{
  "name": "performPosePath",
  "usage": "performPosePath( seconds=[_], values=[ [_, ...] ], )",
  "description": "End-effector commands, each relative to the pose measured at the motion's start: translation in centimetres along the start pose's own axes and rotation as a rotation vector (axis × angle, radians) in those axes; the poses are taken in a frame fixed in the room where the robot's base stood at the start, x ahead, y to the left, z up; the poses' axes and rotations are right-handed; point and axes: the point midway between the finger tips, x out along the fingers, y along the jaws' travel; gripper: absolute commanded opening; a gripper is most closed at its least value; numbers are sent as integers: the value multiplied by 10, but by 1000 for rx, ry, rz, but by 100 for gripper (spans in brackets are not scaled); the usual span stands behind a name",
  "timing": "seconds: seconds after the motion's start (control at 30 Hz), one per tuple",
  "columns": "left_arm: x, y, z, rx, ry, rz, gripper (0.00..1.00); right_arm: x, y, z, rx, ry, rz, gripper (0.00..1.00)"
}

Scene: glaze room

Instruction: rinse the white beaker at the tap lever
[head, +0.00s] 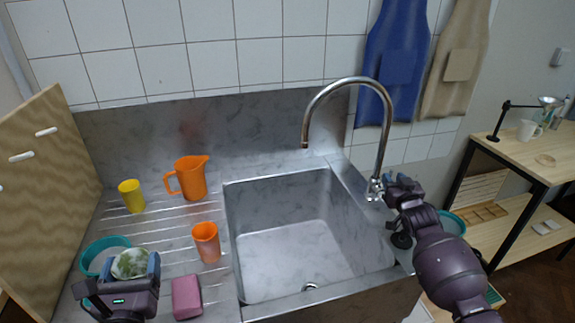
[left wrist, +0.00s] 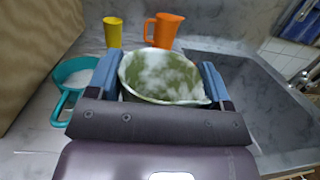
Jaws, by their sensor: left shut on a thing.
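The white beaker (head: 130,263) is in my left gripper (head: 121,277), over the left part of the draining board. In the left wrist view the white beaker (left wrist: 160,76) sits between the two blue fingers, its mouth facing the camera, with green and whitish patches inside. The tap (head: 378,130) arches over the sink, and its lever (head: 375,187) is low on the tap's base. My right gripper (head: 386,187) is right beside the lever. Whether its fingers touch the lever or are closed on it is unclear.
The sink (head: 300,245) is empty, with open room under the spout. An orange cup (head: 206,243), orange jug (head: 191,180), yellow cup (head: 131,196) and pink block (head: 186,297) stand on the draining board. A teal vessel (head: 88,262) is beside my left gripper. A wooden board (head: 45,200) leans at left.

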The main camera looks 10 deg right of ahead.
Motion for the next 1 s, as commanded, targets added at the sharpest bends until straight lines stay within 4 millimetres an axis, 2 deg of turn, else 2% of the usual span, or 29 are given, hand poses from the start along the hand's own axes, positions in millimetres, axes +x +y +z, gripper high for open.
performPosePath(
  seconds=[0.23, 0.63, 0.87, 1.0],
  values=[
    [0, 0, -2, 0, 0, 0, 50, 22, 0, 0, 0, 0, 0, 36],
    [0, 0, -2, 0, 0, 0, 50, 26, 0, 0, 0, 0, 0, 36],
    [0, 0, -2, 0, 0, 0, 50, 26, 0, 0, 0, -1, 0, 1],
    [0, 0, -2, 0, 0, 0, 50, 26, 0, 0, 0, -1, 0, 0]
  ],
)
